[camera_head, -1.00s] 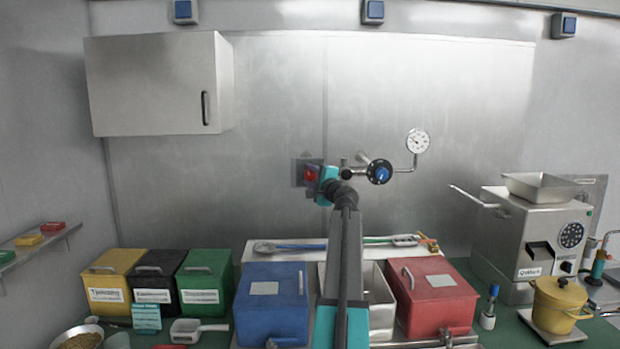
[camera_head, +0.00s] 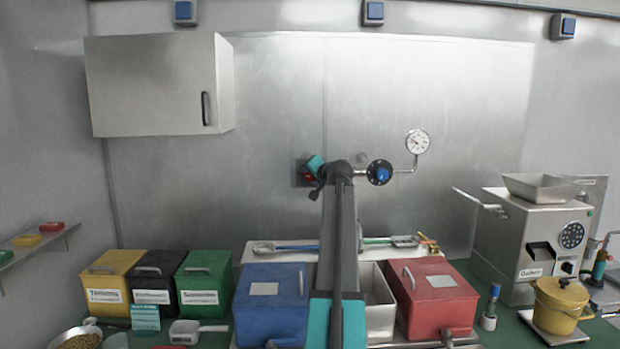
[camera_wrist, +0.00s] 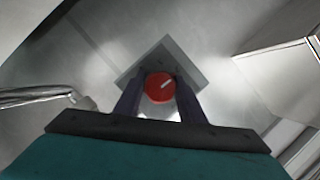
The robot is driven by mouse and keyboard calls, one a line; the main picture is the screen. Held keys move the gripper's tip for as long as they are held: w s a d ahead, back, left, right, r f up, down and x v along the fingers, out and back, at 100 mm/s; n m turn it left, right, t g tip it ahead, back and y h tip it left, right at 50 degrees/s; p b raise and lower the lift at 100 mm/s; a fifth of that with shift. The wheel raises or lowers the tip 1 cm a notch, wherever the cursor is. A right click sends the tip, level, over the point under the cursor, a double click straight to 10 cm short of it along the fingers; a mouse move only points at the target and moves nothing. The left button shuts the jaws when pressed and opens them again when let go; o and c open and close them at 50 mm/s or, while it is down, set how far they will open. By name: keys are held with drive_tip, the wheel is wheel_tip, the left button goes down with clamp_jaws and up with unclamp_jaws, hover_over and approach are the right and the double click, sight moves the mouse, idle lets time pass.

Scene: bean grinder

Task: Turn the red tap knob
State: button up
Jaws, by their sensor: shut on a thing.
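The red tap knob (camera_wrist: 160,87) is a round red disc with a white line on its face, set on a square metal plate (camera_wrist: 183,62) on the wall. In the wrist view the line slants up to the right. My gripper (camera_wrist: 158,95) has one dark finger on each side of the knob and is shut on it. In the head view the red knob (camera_head: 309,177) shows only in part, beside the teal end of my gripper (camera_head: 314,170). My arm hides some of the plate and the pipe behind it.
A blue valve knob (camera_head: 380,173) and a round gauge (camera_head: 417,141) sit on the pipe to the right. A wall cabinet (camera_head: 150,85) hangs at the upper left. Blue (camera_head: 268,308) and red (camera_head: 437,300) bins stand below on either side of my arm.

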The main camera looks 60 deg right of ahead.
drive_tip(key=shift+n+g, duration=0.3)
drive_tip(key=shift+n, duration=0.1)
drive_tip(key=o, duration=1)
drive_tip(key=shift+o, duration=0.2)
drive_tip(key=shift+s, duration=0.1)
drive_tip(key=b+v, duration=0.2)
drive_tip(key=v, duration=1.1)
drive_tip(key=shift+s+a, duration=0.2)
drive_tip(key=shift+s, duration=0.1)
drive_tip(key=shift+r, duration=0.1)
